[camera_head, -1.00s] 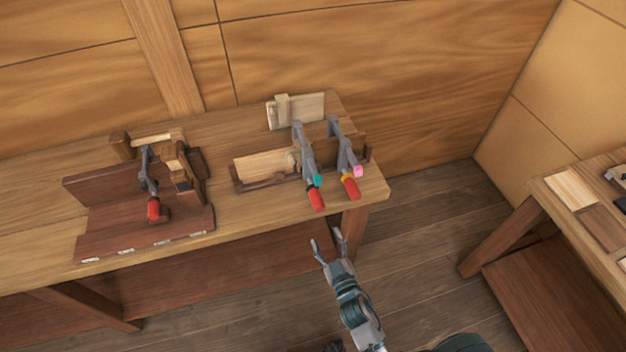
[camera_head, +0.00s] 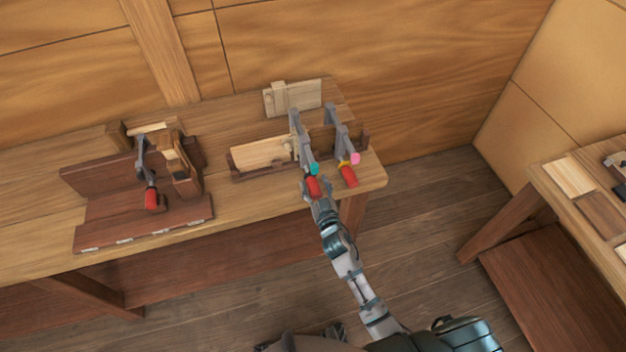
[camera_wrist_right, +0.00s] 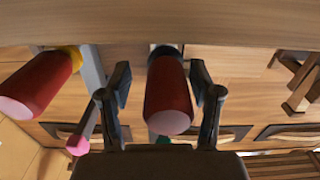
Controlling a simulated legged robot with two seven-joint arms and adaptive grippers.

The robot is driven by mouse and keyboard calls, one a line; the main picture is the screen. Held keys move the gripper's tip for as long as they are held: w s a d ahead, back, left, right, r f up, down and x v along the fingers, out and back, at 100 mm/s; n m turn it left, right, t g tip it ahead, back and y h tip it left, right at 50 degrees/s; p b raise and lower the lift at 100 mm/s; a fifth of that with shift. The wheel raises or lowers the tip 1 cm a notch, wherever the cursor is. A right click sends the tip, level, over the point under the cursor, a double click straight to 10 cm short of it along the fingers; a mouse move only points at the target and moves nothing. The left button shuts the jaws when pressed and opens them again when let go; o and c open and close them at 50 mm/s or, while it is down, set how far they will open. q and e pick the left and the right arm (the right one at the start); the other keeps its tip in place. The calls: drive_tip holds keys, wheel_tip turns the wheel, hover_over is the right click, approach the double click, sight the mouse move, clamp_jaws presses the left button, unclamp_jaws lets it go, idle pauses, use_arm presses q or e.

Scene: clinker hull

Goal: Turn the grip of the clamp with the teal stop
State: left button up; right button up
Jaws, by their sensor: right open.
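The clamp with the teal stop (camera_head: 314,169) is the left one of two grey clamps at the right end of the bench. Its red grip (camera_head: 314,187) points toward me. My right gripper (camera_head: 312,190) is at this grip, open. In the wrist view, the red grip (camera_wrist_right: 168,98) stands between the two spread fingers (camera_wrist_right: 162,95), with a visible gap on each side. The teal stop is mostly hidden behind the grip there; a bit of it (camera_wrist_right: 164,140) shows below. My left gripper is not in view.
Close to the right is the clamp with the pink stop (camera_head: 355,159); its red grip (camera_wrist_right: 38,84) shows beside my finger in the wrist view. Another red-gripped clamp (camera_head: 151,198) is on the left. A second table (camera_head: 545,190) stands at far right.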

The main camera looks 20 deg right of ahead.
drive_tip(key=shift+w+a, duration=0.15)
drive_tip(key=shift+w, duration=0.65)
drive_tip(key=shift+w+a, duration=0.1)
drive_tip(key=shift+a, duration=0.3)
drive_tip(key=c, duration=0.5)
drive_tip(key=shift+d, duration=0.25)
drive_tip(key=c, duration=0.7)
drive_tip(key=shift+o, duration=0.2)
drive_tip(key=shift+d, duration=0.1)
drive_tip(key=shift+n, duration=0.5)
